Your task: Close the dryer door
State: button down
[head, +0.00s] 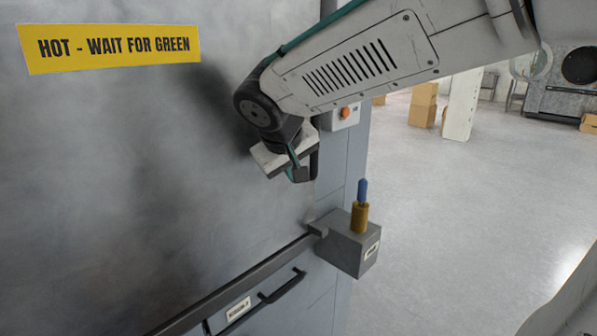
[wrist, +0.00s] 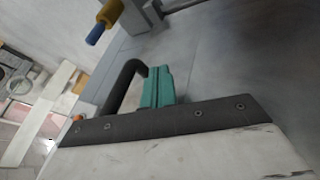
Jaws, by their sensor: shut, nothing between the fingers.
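A large grey metal panel (head: 130,170) fills the left of the head view and has a yellow label (head: 110,47) reading "HOT - WAIT FOR GREEN". It looks like the dryer door, but I cannot tell how far open it stands. My gripper (head: 297,168) is in front of the panel's right edge, pointing down. Its teal fingers (wrist: 158,87) are together and empty in the wrist view. A black curved bar (wrist: 125,82) shows beside the fingers; I cannot tell whether it is a handle or whether it touches them.
A grey block (head: 345,250) with a brass and blue pin (head: 360,205) sits below right of my gripper, at the end of a dark rail (head: 240,285). A small box with an orange button (head: 345,113) is behind my arm. Open floor lies right, with cardboard boxes (head: 423,105) farther back.

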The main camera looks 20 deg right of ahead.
jog(key=a+v, duration=0.1)
jog(key=v, duration=0.9)
jog(key=s+d+f+g+y, duration=0.2)
jog(key=s+d+f, duration=0.1)
jog(key=s+f, duration=0.4)
jog(key=s+d+f+m+g+y, duration=0.1)
jog(key=s+d+f, duration=0.3)
jog(key=s, duration=0.9)
notch_tip(320, 180, down, 4)
jog(key=shift+s+r+g+y, duration=0.15)
jog(key=shift+s+g+y, duration=0.25)
jog(key=shift+g+y, duration=0.25)
jog(key=shift+s+d, duration=0.1)
jog(key=shift+d, duration=0.05)
